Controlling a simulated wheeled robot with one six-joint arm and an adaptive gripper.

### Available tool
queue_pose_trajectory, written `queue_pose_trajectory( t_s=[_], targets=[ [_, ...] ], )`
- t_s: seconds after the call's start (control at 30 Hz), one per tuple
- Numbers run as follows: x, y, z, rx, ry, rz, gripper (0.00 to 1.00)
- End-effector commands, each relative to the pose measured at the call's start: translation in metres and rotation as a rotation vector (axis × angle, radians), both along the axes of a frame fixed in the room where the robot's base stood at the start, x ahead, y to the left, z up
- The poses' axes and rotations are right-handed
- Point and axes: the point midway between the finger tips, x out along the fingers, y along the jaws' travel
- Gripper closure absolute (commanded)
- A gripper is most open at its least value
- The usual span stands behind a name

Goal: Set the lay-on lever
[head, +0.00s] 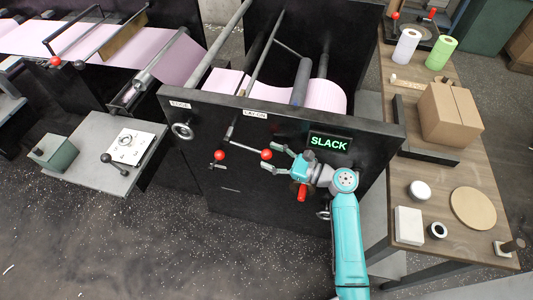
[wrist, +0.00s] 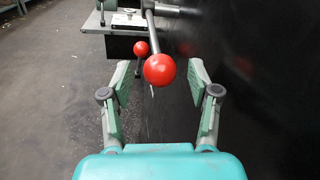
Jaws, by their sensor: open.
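A lever with a red ball knob (head: 266,154) sticks out from the dark machine side plate (head: 240,185), below a small white label (head: 256,115) that seems to read LAY-ON. In the wrist view the same red ball (wrist: 159,70) sits at the end of a dark rod, between the tips of my open fingers as seen. My gripper (head: 273,157) is open and empty, to the right of the ball. I cannot tell whether the ball is inside the jaws or just beyond them. A smaller red ball (head: 218,155) is further left; it also shows in the wrist view (wrist: 141,48).
A lit green SLACK sign (head: 329,142) is on the plate just above my wrist. A handwheel (head: 183,131) sits under the EDGE label. Pink web (head: 325,95) runs over rollers behind the plate. A wooden bench (head: 455,185) with boxes stands right. Floor at lower left is clear.

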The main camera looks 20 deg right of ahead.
Motion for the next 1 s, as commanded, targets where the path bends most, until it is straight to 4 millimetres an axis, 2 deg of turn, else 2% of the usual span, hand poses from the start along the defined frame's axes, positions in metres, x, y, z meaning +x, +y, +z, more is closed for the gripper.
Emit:
queue_pose_trajectory(
  t_s=[0.2,0.53,0.77,0.8,1.0],
  targets=[
    [0.013,0.013,0.0,0.0,0.0,0.001,0.39],
    [0.015,0.014,0.0,0.0,0.0,-0.001,0.39],
    [0.015,0.014,0.0,0.0,0.0,-0.001,0.96],
    [0.015,0.014,0.0,0.0,0.0,-0.001,1.0],
    [0.015,0.013,0.004,0.0,-0.002,-0.001,1.0]
  ],
)
